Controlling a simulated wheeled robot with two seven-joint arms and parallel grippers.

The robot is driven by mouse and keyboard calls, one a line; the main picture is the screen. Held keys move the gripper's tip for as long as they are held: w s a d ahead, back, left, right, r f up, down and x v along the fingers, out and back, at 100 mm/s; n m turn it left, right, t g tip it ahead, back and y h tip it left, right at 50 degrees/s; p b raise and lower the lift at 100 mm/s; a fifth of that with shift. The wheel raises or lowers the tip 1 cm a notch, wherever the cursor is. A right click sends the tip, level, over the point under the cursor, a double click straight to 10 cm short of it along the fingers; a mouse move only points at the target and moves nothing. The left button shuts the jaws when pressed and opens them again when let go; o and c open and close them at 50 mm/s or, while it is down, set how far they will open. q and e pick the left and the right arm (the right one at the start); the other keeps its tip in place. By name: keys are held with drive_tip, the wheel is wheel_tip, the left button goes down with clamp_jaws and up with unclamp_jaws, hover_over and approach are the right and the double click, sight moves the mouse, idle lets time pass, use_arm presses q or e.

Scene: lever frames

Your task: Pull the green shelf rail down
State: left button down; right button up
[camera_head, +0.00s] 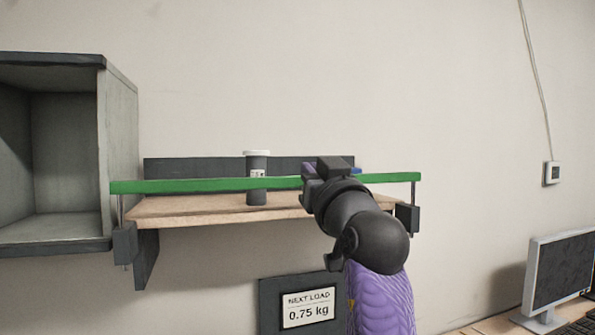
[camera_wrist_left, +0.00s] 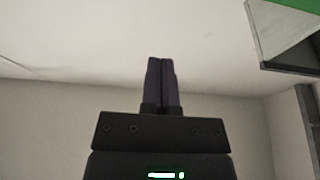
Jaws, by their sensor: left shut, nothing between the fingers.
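The green shelf rail (camera_head: 200,185) runs level across the front of a wooden shelf (camera_head: 190,209), raised above its front edge, with an upright rod at each end. A green strip, likely the rail, shows at the top right of the left wrist view (camera_wrist_left: 300,4). My left gripper (camera_head: 309,168) is at the rail, right of its middle, and its wrist hides part of the rail. Its purple fingers (camera_wrist_left: 161,62) are together and empty. I cannot tell whether they touch the rail. My right gripper is not in view.
A dark jar with a white lid (camera_head: 257,165) stands on the shelf behind the rail. A grey open cabinet (camera_head: 118,140) is at the left. A "0.75 kg" sign (camera_head: 308,308) hangs below the shelf. A monitor (camera_head: 550,280) stands at lower right.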

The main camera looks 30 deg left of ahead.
use_arm(q)
wheel_tip(320, 180, up, 4)
drive_tip(key=p, duration=0.6)
hover_over(290, 181)
drive_tip(key=d, duration=0.2)
drive_tip(key=shift+s+a+f, duration=0.1)
drive_tip(key=shift+a+f, duration=0.05)
drive_tip(key=shift+f, duration=0.65)
drive_tip(key=shift+s+a+f, duration=0.1)
drive_tip(key=shift+a+f, duration=0.05)
drive_tip(key=shift+f, duration=0.65)
drive_tip(key=shift+s+a+f, duration=0.1)
drive_tip(key=shift+a+f, duration=0.05)
drive_tip(key=shift+f, duration=0.65)
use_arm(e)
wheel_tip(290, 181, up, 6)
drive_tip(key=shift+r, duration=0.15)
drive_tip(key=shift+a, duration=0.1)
